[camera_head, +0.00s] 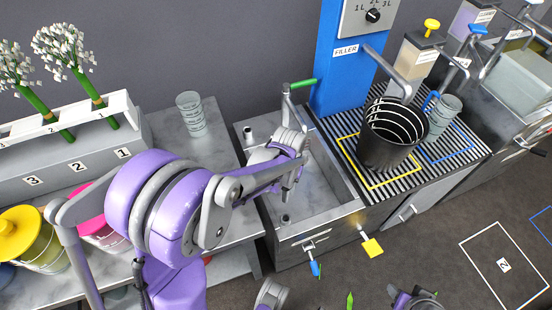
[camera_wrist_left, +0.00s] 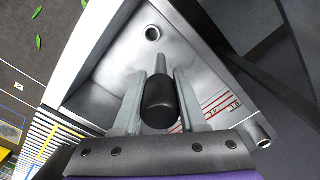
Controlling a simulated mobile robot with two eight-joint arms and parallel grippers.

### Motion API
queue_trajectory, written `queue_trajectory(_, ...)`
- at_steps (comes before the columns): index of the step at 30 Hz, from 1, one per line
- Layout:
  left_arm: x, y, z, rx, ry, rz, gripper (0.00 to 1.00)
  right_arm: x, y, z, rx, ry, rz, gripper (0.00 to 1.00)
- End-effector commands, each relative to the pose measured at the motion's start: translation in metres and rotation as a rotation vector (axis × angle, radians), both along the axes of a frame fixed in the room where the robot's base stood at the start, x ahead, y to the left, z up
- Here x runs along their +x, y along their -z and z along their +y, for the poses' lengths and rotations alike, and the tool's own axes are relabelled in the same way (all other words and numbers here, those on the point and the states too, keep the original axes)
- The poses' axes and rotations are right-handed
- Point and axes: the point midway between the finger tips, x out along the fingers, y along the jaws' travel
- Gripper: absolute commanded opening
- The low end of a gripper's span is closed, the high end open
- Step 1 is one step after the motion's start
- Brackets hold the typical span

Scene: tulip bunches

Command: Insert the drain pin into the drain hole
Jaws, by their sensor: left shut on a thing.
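The steel sink basin (camera_head: 318,180) lies mid-view. Its drain hole (camera_head: 286,218) is a dark ring near the front left corner, and it shows at the top of the left wrist view (camera_wrist_left: 152,34). My left gripper (camera_head: 287,190) reaches down into the basin. In the wrist view its fingers are shut on the drain pin (camera_wrist_left: 161,100), a black round head with a grey shaft pointing toward the hole. The pin is apart from the hole in the picture; its height over the floor is unclear.
A green-handled tap (camera_head: 303,85) stands behind the basin. A dark bucket (camera_head: 392,140) stands on the striped grate to the right. A short pipe (camera_head: 248,133) rises at the basin's back left. Parts of my right arm (camera_head: 415,299) show at the bottom edge.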

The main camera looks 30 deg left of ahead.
Motion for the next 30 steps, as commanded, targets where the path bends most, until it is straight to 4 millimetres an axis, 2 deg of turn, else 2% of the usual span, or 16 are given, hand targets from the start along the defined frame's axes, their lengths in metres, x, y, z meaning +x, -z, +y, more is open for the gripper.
queue_trajectory(1,-0.01,0.009,-0.008,-0.001,0.02,0.001,0.0,0.0,0.009,0.0,0.0,0.0,0.003,0.5)
queue_trajectory(3,-0.019,0.013,-0.014,-0.001,0.038,0.0,0.0,0.0,0.013,0.0,0.0,0.0,0.004,0.5)
queue_trajectory(7,-0.027,0.015,-0.02,-0.002,0.055,-0.002,0.0,0.0,0.016,0.0,0.0,0.0,0.005,0.5)
queue_trajectory(20,-0.027,0.015,-0.02,-0.003,0.055,-0.002,0.0,0.0,0.017,0.0,0.0,0.0,0.006,0.5)
queue_trajectory(30,-0.027,0.037,-0.02,-0.003,0.055,-0.001,0.0,0.001,0.035,0.0,0.0,0.0,0.012,0.5)
